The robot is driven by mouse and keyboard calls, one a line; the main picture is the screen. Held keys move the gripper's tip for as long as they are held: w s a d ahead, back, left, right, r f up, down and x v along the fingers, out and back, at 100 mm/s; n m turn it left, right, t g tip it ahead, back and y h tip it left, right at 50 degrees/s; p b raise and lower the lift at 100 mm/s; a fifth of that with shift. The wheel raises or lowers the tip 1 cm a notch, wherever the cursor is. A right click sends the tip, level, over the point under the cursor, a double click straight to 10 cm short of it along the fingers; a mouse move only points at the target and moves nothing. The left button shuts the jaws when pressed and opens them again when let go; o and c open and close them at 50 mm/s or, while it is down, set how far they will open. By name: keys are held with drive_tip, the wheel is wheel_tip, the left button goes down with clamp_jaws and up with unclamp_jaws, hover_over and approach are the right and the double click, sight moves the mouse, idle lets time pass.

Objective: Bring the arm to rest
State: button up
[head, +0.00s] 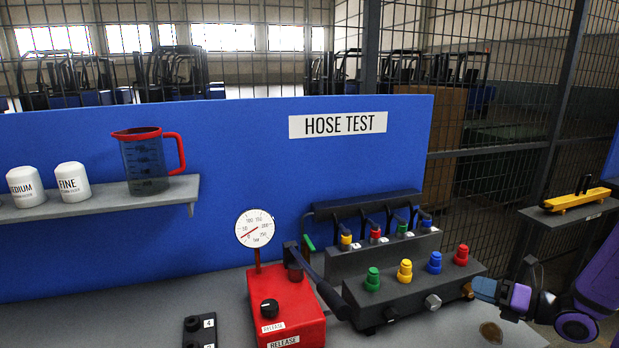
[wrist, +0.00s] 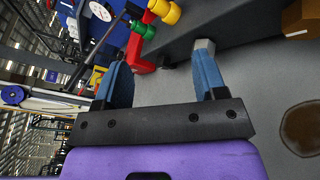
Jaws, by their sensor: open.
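My gripper (head: 474,289) is at the right end of a dark manifold block (head: 405,292) on the bench. In the wrist view my gripper (wrist: 160,70) shows two blue fingers spread apart, with nothing between them. A grey hex fitting (head: 432,302) sticks out of the front of the block. In the wrist view a grey fitting (wrist: 204,45) is right at the tip of the right finger; I cannot tell if they touch. The block carries green, yellow, blue and red caps on top.
A red pump (head: 287,308) with a gauge (head: 255,229) and black lever stands left of the block. A shelf (head: 100,198) holds a jug (head: 146,163) and two white canisters. A brown stain (head: 491,333) lies on the bench. A yellow tool (head: 577,200) rests on a stand at right.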

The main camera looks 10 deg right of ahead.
drive_tip(key=s+a+r+n+g+h, duration=0.1)
drive_tip(key=s+a+r+n+g, duration=0.2)
drive_tip(key=a+r+n+g, duration=0.55)
drive_tip(key=s+a+r+n+g+h, duration=0.1)
drive_tip(key=s+a+r+n+g, duration=0.25)
drive_tip(key=a+r+n, duration=0.6)
drive_tip(key=s+a+r+n+t+h, duration=0.1)
drive_tip(key=s+r+n+t+h, duration=0.3)
drive_tip(key=n, duration=1.5)
drive_tip(key=s+r+h, duration=0.4)
drive_tip(key=s+r, duration=0.3)
drive_tip(key=shift+a+h, duration=0.2)
drive_tip(key=shift+h, duration=0.1)
drive_tip(key=shift+o, duration=0.4)
